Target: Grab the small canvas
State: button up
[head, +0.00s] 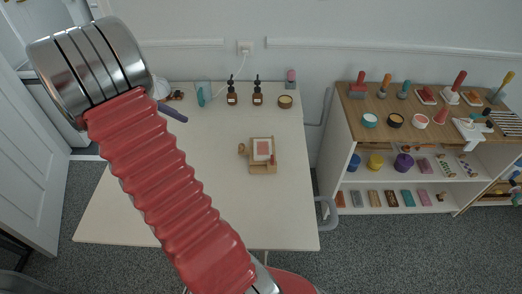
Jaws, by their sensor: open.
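The small canvas (262,145) is a pale panel with a reddish square in its middle. It rests on a small wooden stand (263,170) near the middle of the white table, in the head view. A small tan wooden object stands close to its left, and a small red item is at its lower right. My red ribbed arm crosses the left half of the view, with a metal joint at the upper left. I cannot make out my gripper in this view.
Two dark bottles (232,93), a round bowl (285,101) and a teal item (204,93) stand along the table's back. A dark blue bar (172,112) shows beside my arm. A crowded shelf (345,130) stands right. The table's front is clear.

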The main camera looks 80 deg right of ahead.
jog(key=s+d+f+n+g, duration=0.1)
jog(key=s+d+f+g, duration=0.4)
jog(key=s+d+f, duration=0.4)
jog(key=d+f, duration=0.2)
jog(key=d, duration=0.2)
jog(key=shift+d+f+g+y, duration=0.15)
jog(key=shift+f+g+y, duration=0.15)
send_near(260, 148)
jog(key=shift+x, duration=1.8)
jog(key=shift+d+r, duration=0.15)
jog(key=shift+d, duration=0.05)
jog(key=shift+a+x, duration=0.2)
jog(key=shift+x, duration=2.4)
jog(key=shift+c, duration=0.3)
jog(key=c, duration=1.1)
